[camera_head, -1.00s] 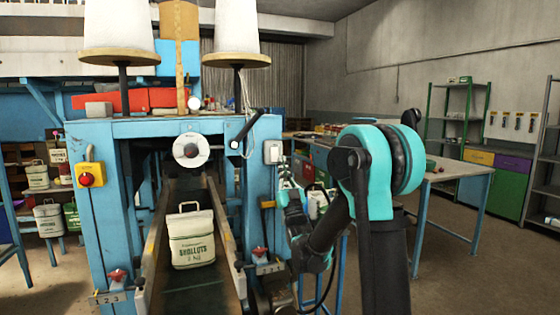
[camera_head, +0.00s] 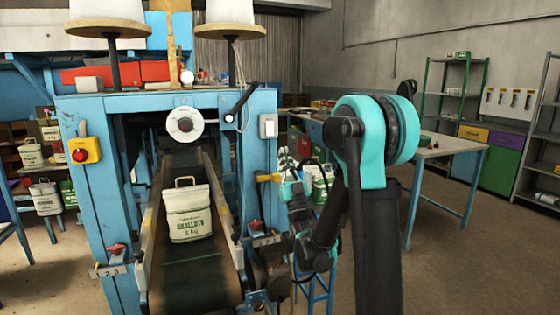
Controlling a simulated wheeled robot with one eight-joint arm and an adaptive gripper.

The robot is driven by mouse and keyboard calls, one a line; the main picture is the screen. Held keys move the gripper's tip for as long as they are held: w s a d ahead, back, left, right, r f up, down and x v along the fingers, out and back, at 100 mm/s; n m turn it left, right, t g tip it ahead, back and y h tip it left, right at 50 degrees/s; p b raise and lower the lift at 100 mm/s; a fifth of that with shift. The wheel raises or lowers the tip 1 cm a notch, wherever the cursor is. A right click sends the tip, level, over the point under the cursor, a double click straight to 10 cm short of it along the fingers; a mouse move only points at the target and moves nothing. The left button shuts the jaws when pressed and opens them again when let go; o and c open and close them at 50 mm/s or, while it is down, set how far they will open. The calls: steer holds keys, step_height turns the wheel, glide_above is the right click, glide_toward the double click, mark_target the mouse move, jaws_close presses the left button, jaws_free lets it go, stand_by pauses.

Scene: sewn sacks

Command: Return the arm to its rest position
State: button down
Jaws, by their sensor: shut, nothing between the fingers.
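My arm stands at the right of the centre, with a teal shoulder joint and dark links. It folds down to a low elbow, and its fore part rises beside the blue machine's right post. My gripper (camera_head: 285,163) is at the upper end of that part, small and partly lost against the cluttered background. It looks shut, with nothing seen in it. It is apart from the white sack (camera_head: 187,212) with green "Shallots" print, which stands upright on the dark conveyor belt (camera_head: 190,275).
The blue sewing machine frame (camera_head: 97,190) fills the left, with a yellow switch box (camera_head: 84,149) on its post. A worktable (camera_head: 450,148) stands behind my arm at right. Shelves (camera_head: 455,95) line the back wall. The floor at the lower right (camera_head: 480,265) is clear.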

steer(key=s+d+f+m+g+h, duration=0.1)
steer(key=d+f+g+h, duration=0.3)
steer(key=f, duration=0.5)
steer(key=s+d+f+m+g+h, duration=0.1)
steer(key=d+f+m+g+h, duration=0.2)
steer(key=f+g, duration=0.5)
steer(key=s+d+f+g, duration=0.2)
steer(key=s+f+g, duration=0.1)
steer(key=s+f, duration=0.3)
steer(key=s+d+f+g, duration=0.2)
steer(key=s+f+g, duration=0.2)
steer(key=s+f, duration=0.3)
steer(key=s+d+f+g+h, duration=0.1)
steer(key=s+d+f+g, duration=0.1)
steer(key=s+f, duration=0.5)
steer(key=s+g, duration=0.1)
steer(key=s, duration=0.5)
steer(key=shift+n+g, duration=0.3)
steer(key=shift+d, duration=0.1)
